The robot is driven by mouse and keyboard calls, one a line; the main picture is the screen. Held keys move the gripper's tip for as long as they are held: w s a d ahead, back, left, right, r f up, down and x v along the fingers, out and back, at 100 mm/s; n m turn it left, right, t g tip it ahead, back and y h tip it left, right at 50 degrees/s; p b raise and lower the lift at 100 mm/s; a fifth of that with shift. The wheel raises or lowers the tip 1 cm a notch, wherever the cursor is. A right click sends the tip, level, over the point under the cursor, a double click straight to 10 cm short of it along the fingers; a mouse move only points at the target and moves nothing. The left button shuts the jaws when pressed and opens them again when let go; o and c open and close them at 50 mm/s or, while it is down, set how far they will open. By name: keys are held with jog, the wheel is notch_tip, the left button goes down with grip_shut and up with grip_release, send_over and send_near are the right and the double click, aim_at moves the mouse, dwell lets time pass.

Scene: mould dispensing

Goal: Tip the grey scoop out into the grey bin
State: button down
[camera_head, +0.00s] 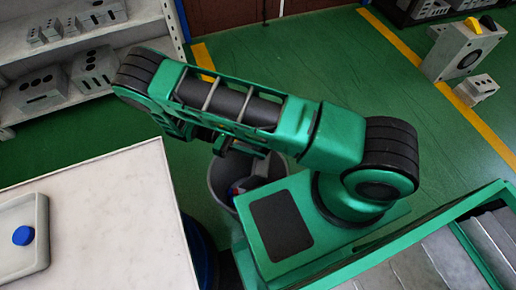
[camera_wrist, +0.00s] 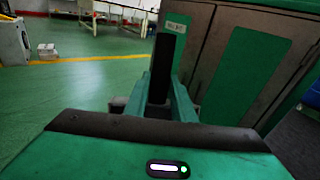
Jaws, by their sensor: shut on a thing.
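A grey bin (camera_head: 217,181) stands on the green floor below my arm in the head view. Its front is partly covered by the green arm base, and small red and blue things (camera_head: 238,188) show inside it. My gripper is mostly hidden behind the arm there. In the wrist view my gripper (camera_wrist: 163,88) has its two green fingers closed around a dark, upright bar (camera_wrist: 166,58), which looks like the handle of the grey scoop. The scoop's bowl and anything in it cannot be seen in either view.
A pale table (camera_head: 110,215) at the left holds a light tray (camera_head: 40,262) with a blue round cap (camera_head: 22,235). Shelves (camera_head: 85,38) with grey blocks stand at the back left. A green-framed crate (camera_head: 345,277) of grey blocks is at the lower right.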

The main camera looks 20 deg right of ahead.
notch_tip(320, 180, up, 3)
jog(key=shift+f, duration=0.2)
notch_tip(320, 180, down, 3)
jog(key=shift+r, duration=0.2)
notch_tip(320, 180, up, 3)
jog(key=shift+f, duration=0.2)
notch_tip(320, 180, down, 3)
jog(key=shift+r, duration=0.2)
notch_tip(320, 180, up, 3)
jog(key=shift+f, duration=1.6)
